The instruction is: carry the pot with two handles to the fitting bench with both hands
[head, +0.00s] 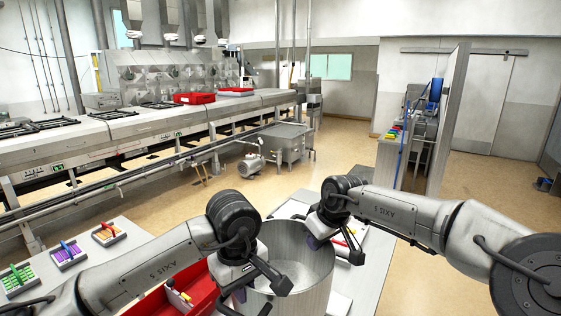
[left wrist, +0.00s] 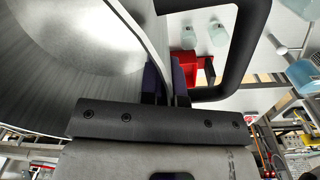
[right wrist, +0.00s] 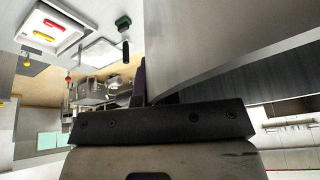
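The pot (head: 310,290) is a large grey metal cylinder, open and empty inside, at the bottom centre of the head view. My left gripper (head: 238,290) is at its left rim. In the left wrist view the fingers (left wrist: 166,82) sit close on both sides of the pot wall (left wrist: 90,50), beside a black loop handle (left wrist: 240,55). My right gripper (head: 318,240) is at the far right rim. In the right wrist view one finger (right wrist: 138,85) lies against the pot wall (right wrist: 190,40); the other is hidden. I cannot tell whether the pot touches the surface below.
A red bin (head: 195,280) stands left of the pot. A table at left bears several coloured trays (head: 68,254). A pale bench top (head: 368,262) extends right of the pot. A long process line (head: 150,125) runs behind. Open floor (head: 460,200) lies at right.

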